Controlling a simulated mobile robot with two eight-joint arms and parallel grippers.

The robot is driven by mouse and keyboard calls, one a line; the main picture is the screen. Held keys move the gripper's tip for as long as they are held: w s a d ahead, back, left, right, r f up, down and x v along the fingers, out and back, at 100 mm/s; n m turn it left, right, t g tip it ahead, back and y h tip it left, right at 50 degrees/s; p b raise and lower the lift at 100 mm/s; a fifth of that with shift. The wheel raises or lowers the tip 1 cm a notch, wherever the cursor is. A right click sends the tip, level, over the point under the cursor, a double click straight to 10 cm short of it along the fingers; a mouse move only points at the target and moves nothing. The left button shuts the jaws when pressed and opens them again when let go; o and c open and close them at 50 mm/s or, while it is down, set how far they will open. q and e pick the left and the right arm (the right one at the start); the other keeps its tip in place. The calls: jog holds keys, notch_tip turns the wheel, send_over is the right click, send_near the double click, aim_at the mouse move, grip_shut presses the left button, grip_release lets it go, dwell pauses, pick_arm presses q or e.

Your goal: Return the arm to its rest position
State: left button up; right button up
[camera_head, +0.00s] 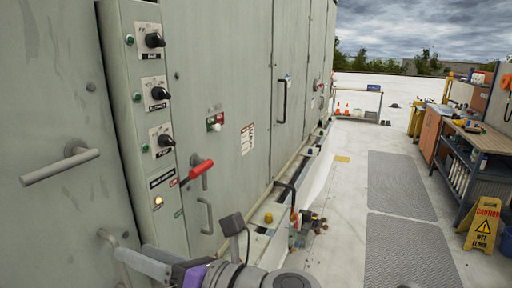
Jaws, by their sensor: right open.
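My right arm comes in along the bottom edge, with grey links and a purple band at the wrist. My right gripper (137,257) points left at the lower left, with pale grey fingers. It is open, and I see nothing held between the fingers. My left gripper is not in view.
The grey cooler cabinet (235,75) fills the left side. Its control panel (152,110) has three black knobs and a lit amber lamp. A red-handled lever (200,168) sticks out. Pipework (305,222) stands at the base. The walkway is open; a yellow caution sign (482,224) and workbench (478,140) stand right.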

jog(key=d+f+n+h, duration=0.4)
jog(key=d+f+n, duration=0.35)
jog(key=f, duration=0.35)
jog(key=d+f+n+h, duration=0.3)
jog(key=d+f+n, duration=0.3)
jog(key=f+n, duration=0.35)
jog(key=s+d+f+n+h, duration=0.2)
jog(key=d+f+n+h, duration=0.1)
jog(key=d, duration=0.4)
jog(key=s+d+f+n+h, duration=0.2)
jog(key=d+f+n+h, duration=0.1)
jog(key=d+f+n, duration=0.2)
jog(key=s+d+f+n+g+h+p, duration=0.1)
jog(key=s+d+f+n+h, duration=0.2)
jog(key=d+f, duration=0.5)
jog(key=shift+d+f+n, duration=0.35)
jog(key=shift+d+n, duration=0.35)
jog(key=shift+d, duration=0.05)
